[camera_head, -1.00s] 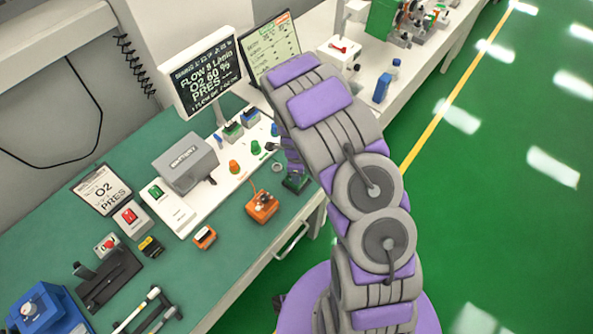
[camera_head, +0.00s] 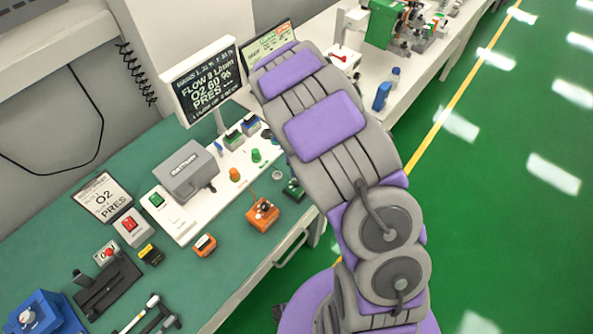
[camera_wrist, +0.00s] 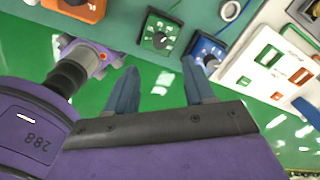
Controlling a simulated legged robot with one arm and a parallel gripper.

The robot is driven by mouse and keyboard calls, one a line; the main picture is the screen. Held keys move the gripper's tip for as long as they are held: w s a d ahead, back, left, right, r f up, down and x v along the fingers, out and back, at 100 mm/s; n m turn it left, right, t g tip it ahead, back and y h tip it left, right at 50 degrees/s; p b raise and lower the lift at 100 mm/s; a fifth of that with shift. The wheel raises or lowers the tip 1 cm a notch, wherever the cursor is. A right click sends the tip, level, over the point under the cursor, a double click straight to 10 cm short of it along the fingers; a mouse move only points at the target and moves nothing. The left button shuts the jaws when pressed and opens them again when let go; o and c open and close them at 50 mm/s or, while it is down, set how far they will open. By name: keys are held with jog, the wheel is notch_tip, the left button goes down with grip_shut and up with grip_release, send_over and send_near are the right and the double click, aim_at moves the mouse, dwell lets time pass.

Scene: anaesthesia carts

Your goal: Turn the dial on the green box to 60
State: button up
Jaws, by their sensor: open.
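The small dark green box (camera_head: 293,190) sits near the bench's front edge, just left of my arm in the head view. In the wrist view the green box (camera_wrist: 160,32) shows a round dark dial (camera_wrist: 159,40) with pale marks around it; its setting is too small to read. My gripper (camera_wrist: 160,67) is open and empty, its two blue-grey fingers apart below the green box in the picture and not touching it. My arm hides the gripper in the head view. A screen (camera_head: 204,84) reads flow 8 L/min, O2 60 and PRES.
A blue dial box (camera_wrist: 205,52) lies close right of the green box in the wrist view. An orange box (camera_head: 262,215) stands left of the green box in the head view. A white panel (camera_head: 212,194) with coloured knobs lies behind. The green floor beyond the bench is clear.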

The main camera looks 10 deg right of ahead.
notch_tip(320, 180, up, 7)
dwell(0.3)
jog(key=shift+s, duration=0.1)
dwell(0.4)
jog(key=s+r+n+b, duration=0.2)
jog(key=s+n, duration=0.5)
jog(key=s, duration=0.4)
jog(key=s+r+n+g+b, duration=0.1)
jog(key=s+r+n+b, duration=0.2)
jog(key=s+n, duration=0.4)
jog(key=s+r+n+g+b, duration=0.1)
jog(key=s+r+n+b, duration=0.2)
jog(key=s+n, duration=0.5)
jog(key=s+b, duration=0.1)
jog(key=s, duration=0.7)
jog(key=shift+d, duration=0.15)
jog(key=shift+w, duration=0.1)
dwell(0.4)
